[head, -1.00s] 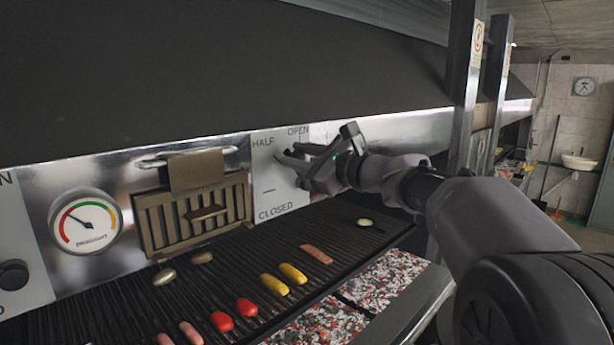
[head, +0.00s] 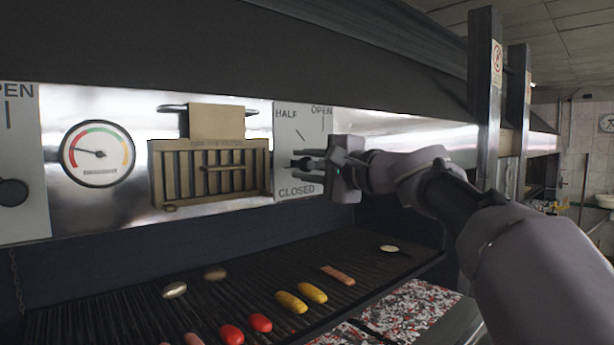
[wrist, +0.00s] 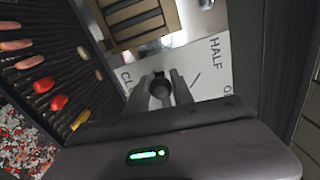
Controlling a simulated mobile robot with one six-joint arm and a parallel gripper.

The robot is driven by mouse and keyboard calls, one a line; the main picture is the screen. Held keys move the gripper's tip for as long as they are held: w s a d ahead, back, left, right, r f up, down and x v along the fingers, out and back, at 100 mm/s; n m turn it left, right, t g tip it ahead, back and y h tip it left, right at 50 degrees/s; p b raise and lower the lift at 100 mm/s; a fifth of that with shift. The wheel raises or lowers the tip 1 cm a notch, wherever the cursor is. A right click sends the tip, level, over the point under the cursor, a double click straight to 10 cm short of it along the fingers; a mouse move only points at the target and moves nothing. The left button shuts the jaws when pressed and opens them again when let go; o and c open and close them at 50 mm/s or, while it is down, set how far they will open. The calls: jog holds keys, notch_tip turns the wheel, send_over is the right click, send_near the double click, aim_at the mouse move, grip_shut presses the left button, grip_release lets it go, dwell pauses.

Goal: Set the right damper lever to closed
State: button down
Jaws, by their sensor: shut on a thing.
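The right damper plate (head: 285,135) is a pale panel marked OPEN at upper right, HALF at upper left and CLOSED at the bottom. My gripper (head: 301,160) is in front of it, between the HALF and CLOSED words. In the wrist view, my gripper (wrist: 161,84) is shut on the dark round knob of the damper lever (wrist: 160,89), one finger on each side. The HALF tick shows clear of the knob. In the head view the fingers cover most of the lever, and the closed tick is hidden, so the exact setting cannot be told.
A tan slatted grease filter (head: 160,175) is close to the left of the plate. A round gauge (head: 97,154) and another damper knob (head: 13,192) are farther left. The grill grate (head: 240,285) with sausages lies below. Posts (head: 484,100) stand at right.

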jog(key=shift+f+n+b, duration=0.6)
jog(key=shift+b, duration=0.15)
jog(key=shift+f, duration=0.1)
jog(key=c, duration=1.1)
grip_release()
jog(key=shift+w, duration=0.1)
jog(key=shift+c, duration=0.2)
jog(key=b+v, duration=0.1)
jog(key=v, duration=1.6)
jog(key=shift+s+d, duration=0.15)
jog(key=shift+s, duration=0.05)
